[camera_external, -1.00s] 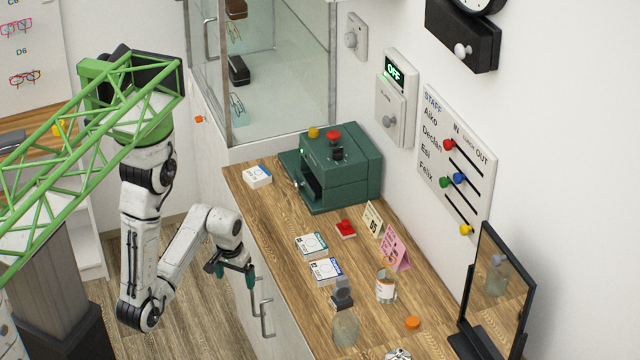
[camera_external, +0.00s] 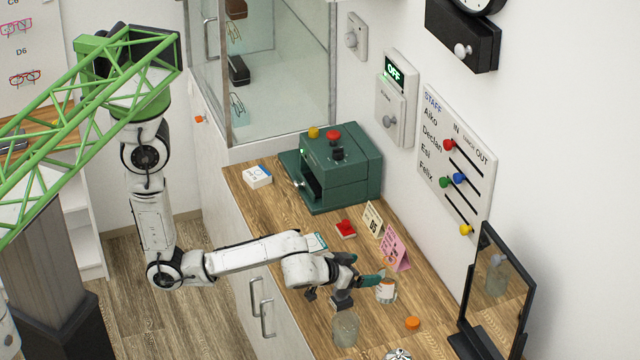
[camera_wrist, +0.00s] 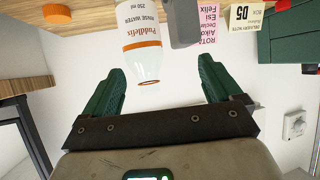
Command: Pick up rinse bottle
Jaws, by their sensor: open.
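The rinse bottle (camera_external: 386,291) stands upright on the wooden counter, clear with a white label and an orange band. In the wrist view, which is upside down, the bottle (camera_wrist: 140,38) shows its "Puddlefix rinse water 250 ml" label, beyond my fingertips and roughly between their lines, nearer the left one. My gripper (camera_external: 366,270) is over the counter, left of the bottle and close to it, with teal fingers. In the wrist view my gripper (camera_wrist: 160,64) is spread open with nothing between the fingers. Whether a finger touches the bottle cannot be told.
A pink card (camera_external: 396,250) stands behind the bottle. An orange cap (camera_external: 412,323) lies to the right. A mirror (camera_external: 500,285) and a green machine (camera_external: 340,170) flank the area.

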